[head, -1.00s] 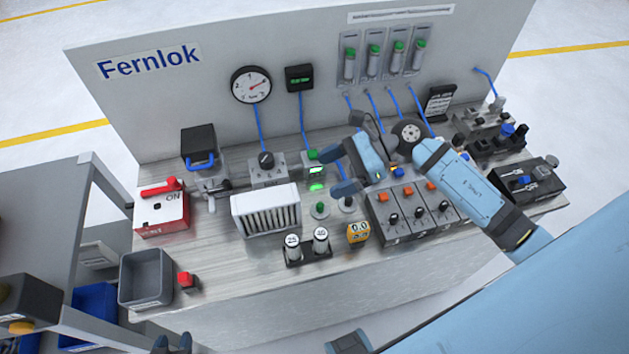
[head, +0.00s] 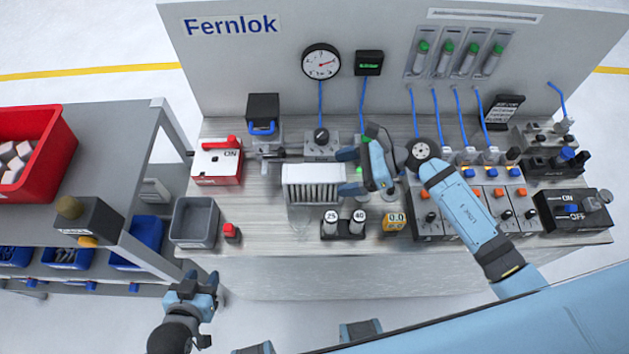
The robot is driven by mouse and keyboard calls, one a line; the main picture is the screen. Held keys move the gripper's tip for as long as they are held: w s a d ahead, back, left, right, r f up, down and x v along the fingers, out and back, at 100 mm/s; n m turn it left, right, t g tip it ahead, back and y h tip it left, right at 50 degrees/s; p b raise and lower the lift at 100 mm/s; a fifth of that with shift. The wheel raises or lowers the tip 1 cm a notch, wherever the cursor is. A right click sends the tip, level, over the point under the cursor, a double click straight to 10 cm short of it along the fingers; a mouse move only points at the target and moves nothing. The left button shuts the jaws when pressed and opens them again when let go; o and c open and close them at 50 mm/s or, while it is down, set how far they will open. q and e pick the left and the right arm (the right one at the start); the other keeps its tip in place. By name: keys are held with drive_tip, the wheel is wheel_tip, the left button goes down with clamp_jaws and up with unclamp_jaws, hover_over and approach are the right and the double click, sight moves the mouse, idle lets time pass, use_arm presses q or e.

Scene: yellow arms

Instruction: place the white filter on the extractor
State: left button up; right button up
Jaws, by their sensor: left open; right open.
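A white box with a finned front, likely the white filter (head: 314,187), stands upright on the bench, left of the middle. I cannot tell for sure which unit is the extractor; a dark labelled box (head: 92,232) with a yellow button and a rounded brown top stands on the left cart. My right gripper (head: 357,161) is open and empty over the bench, its lower finger close to the filter's right edge; contact cannot be told. My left gripper (head: 199,282) is open and empty, low in the picture, in front of the bench and below the grey bin.
A grey open bin (head: 194,222) and a red button (head: 231,232) are at the bench's left front. Two weights (head: 344,222) and a yellow meter (head: 395,220) stand near the filter. A red crate (head: 30,125) with white blocks is on the cart.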

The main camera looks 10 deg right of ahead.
sight(330, 175)
drive_tip(key=p+x, duration=0.1)
drive_tip(key=x, duration=0.3)
drive_tip(key=shift+r, duration=0.15)
drive_tip(key=shift+c, duration=1.1)
drive_tip(key=c, duration=0.9)
use_arm(q)
drive_tip(key=shift+a+r, duration=0.15)
drive_tip(key=shift+r, duration=0.65)
use_arm(e)
drive_tip(key=shift+c, duration=0.2)
wheel_tip(330, 175, up, 19)
drive_tip(key=b, duration=0.3)
use_arm(q)
drive_tip(key=shift+f+p, duration=0.1)
drive_tip(key=shift+p, duration=1.25)
use_arm(e)
drive_tip(key=w+d+m+t+h, duration=0.6)
drive_tip(key=d+m+t+h, duration=0.1)
drive_tip(key=d+m+t, duration=0.2)
drive_tip(key=shift+d+f+m, duration=0.35)
drive_tip(key=shift+d+m, duration=0.15)
drive_tip(key=shift+d, duration=0.9)
